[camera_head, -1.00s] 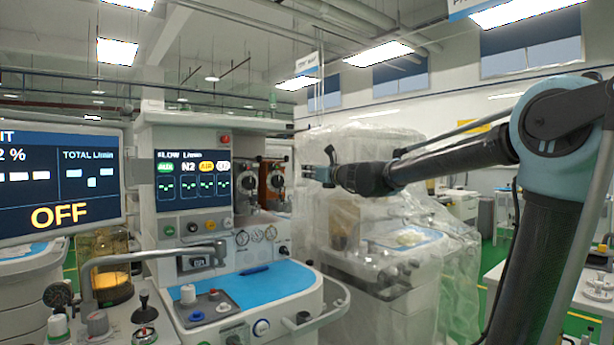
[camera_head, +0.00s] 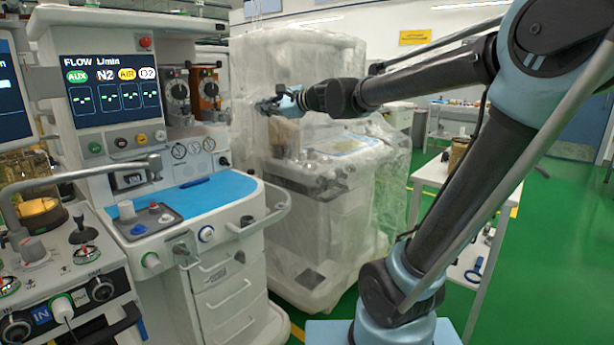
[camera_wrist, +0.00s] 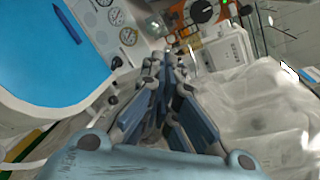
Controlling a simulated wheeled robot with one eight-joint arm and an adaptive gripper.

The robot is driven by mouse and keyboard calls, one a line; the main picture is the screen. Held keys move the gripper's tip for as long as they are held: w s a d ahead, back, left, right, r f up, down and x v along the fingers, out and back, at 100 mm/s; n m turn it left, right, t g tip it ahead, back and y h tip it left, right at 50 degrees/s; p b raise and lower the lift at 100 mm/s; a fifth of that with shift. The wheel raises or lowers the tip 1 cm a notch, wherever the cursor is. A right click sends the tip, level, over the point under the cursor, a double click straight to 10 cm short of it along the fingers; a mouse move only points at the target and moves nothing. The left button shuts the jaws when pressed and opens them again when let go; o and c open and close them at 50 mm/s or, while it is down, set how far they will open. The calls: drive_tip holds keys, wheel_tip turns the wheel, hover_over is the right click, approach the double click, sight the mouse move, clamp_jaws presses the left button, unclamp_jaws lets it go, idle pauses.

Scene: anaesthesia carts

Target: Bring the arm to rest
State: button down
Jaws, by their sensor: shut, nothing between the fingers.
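My arm (camera_head: 455,190) rises from its base at the lower right of the head view, bends at a high elbow and reaches left. My gripper (camera_head: 268,107) is at its far end, in front of the plastic-wrapped cart and right of the vaporizers. In the wrist view my gripper (camera_wrist: 160,95) has its fingers together, shut and empty. The anaesthesia cart (camera_head: 222,215) with the lit flow screen stands to the left. In the wrist view its blue worktop (camera_wrist: 45,55) with a dark pen lies at the upper left, apart from the fingers.
The plastic-wrapped cart (camera_head: 310,220) stands behind my gripper and close to it. A white table (camera_head: 470,200) stands at the right. Green floor (camera_head: 550,240) is open beyond it. A second console (camera_head: 60,270) fills the lower left.

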drive_tip(key=s+d+f+n+g+h, duration=0.2)
drive_tip(key=s+d+f+n+h, duration=0.2)
drive_tip(key=s+d+f, duration=0.5)
drive_tip(key=s+d+f+n+g+h, duration=0.2)
drive_tip(key=s+d+f+n+h, duration=0.2)
drive_tip(key=s+d+f, duration=0.5)
drive_tip(key=s+d+f+n+g+h, duration=0.2)
drive_tip(key=s+d+f+n+h, duration=0.3)
drive_tip(key=d+f, duration=1)
drive_tip(key=s+f+n, duration=0.2)
drive_tip(key=s+f, duration=0.1)
drive_tip(key=s, duration=0.1)
drive_tip(key=shift+n+g, duration=0.3)
drive_tip(key=shift+w+f, duration=0.25)
drive_tip(key=shift+w, duration=0.2)
